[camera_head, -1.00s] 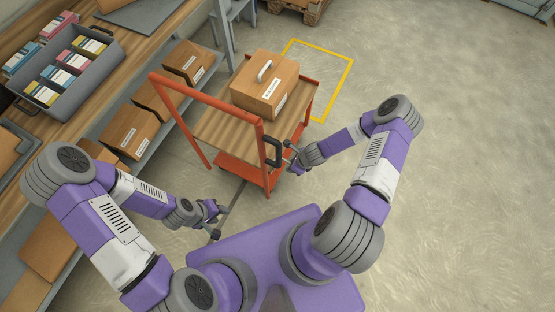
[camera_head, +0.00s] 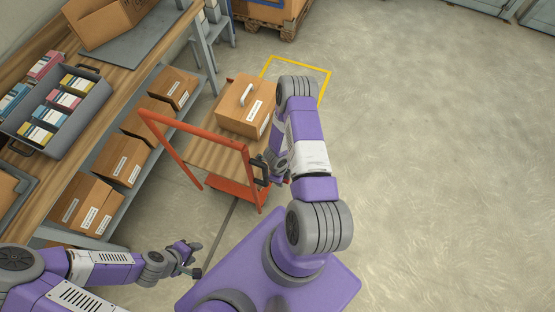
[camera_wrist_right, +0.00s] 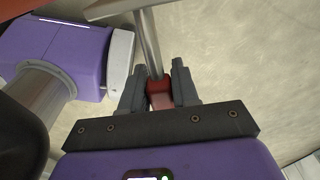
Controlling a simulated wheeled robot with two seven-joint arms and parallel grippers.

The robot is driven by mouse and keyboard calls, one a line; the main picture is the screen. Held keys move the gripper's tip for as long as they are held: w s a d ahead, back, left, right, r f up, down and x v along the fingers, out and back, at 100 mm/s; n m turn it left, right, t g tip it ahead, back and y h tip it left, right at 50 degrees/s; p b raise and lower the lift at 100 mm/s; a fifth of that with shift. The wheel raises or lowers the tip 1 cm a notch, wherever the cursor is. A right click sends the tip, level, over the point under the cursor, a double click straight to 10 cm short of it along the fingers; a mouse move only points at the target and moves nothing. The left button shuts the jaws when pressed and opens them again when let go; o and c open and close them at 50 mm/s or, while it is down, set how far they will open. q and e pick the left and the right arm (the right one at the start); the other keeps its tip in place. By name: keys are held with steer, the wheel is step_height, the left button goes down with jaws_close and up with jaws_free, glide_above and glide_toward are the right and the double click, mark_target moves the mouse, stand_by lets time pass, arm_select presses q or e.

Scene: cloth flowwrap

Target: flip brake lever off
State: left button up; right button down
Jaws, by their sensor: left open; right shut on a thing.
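The orange cart (camera_head: 175,142) with a wooden deck stands ahead in the head view, a cardboard box (camera_head: 245,104) with a handle on it. In the wrist view my right gripper (camera_wrist_right: 159,82) is shut on the red end of a metal rod, which I take for the brake lever (camera_wrist_right: 159,93). Whether the lever is on or off cannot be told. My left gripper (camera_head: 191,259) is open and empty over the floor.
A workbench (camera_head: 84,140) with a grey bin (camera_head: 62,118) of coloured packs runs along the left, boxes (camera_head: 115,158) on its lower shelf. A yellow floor outline (camera_head: 300,64) lies behind the cart. The floor at right is clear.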

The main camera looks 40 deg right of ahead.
steer(key=shift+d, duration=0.1)
steer(key=c, duration=0.9)
jaws_free()
steer(key=r, duration=0.2)
steer(key=r+p, duration=0.1)
steer(key=r, duration=0.4)
steer(key=shift+w+a+r+p, duration=0.2)
steer(key=shift+w+r+p, duration=0.15)
steer(key=shift+w+p, duration=0.05)
